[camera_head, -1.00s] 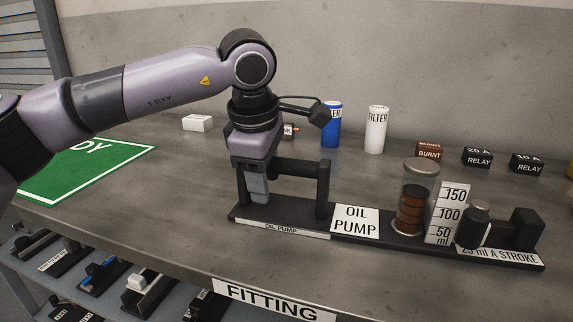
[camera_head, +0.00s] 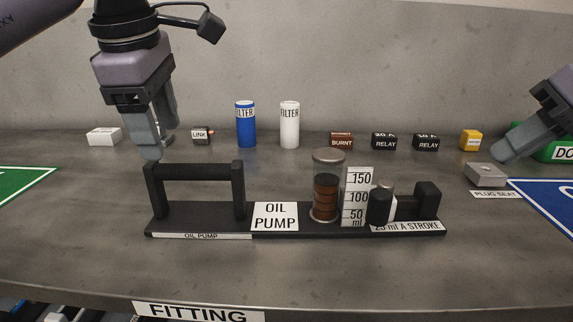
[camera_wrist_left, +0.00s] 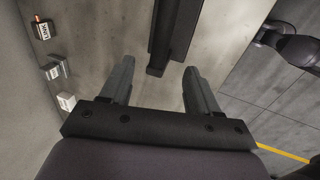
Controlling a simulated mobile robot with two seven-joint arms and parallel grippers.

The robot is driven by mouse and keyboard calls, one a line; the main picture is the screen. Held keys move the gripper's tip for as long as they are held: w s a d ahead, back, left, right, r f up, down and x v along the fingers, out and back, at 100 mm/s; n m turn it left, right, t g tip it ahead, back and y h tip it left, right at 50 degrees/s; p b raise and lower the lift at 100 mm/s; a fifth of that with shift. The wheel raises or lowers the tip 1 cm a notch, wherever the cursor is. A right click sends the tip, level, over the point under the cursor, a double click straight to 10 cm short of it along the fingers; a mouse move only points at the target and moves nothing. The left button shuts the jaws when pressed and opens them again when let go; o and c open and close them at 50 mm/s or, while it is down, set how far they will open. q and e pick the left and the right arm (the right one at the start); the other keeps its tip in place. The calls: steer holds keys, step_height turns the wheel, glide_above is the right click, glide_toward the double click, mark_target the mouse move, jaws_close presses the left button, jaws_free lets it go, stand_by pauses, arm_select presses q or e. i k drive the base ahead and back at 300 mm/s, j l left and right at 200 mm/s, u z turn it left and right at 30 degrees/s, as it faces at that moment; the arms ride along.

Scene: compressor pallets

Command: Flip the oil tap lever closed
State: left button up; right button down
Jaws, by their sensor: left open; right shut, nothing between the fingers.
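The oil pump fixture (camera_head: 340,232) stands on the bench, with a black bar handle (camera_head: 195,172), a glass cylinder (camera_head: 327,190) holding brown oil and a white ml scale (camera_head: 357,200). A black knob (camera_head: 379,207) and a black block (camera_head: 428,200) are at its right end. I cannot tell which part is the oil tap lever. My left gripper (camera_head: 157,150) is open and empty, just above the handle's left end. In the left wrist view the bar (camera_wrist_left: 172,35) lies beyond the open fingers (camera_wrist_left: 156,78). My right gripper (camera_head: 497,152) is shut and empty at the right.
A blue filter (camera_head: 246,125), a white filter (camera_head: 290,125), a burnt relay (camera_head: 341,141) and black relays (camera_head: 385,142) stand behind the fixture. A grey plug seat (camera_head: 485,175) is near my right gripper. The bench in front of the fixture (camera_head: 330,265) is clear.

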mark_target(381, 199)
steer(key=k, duration=1)
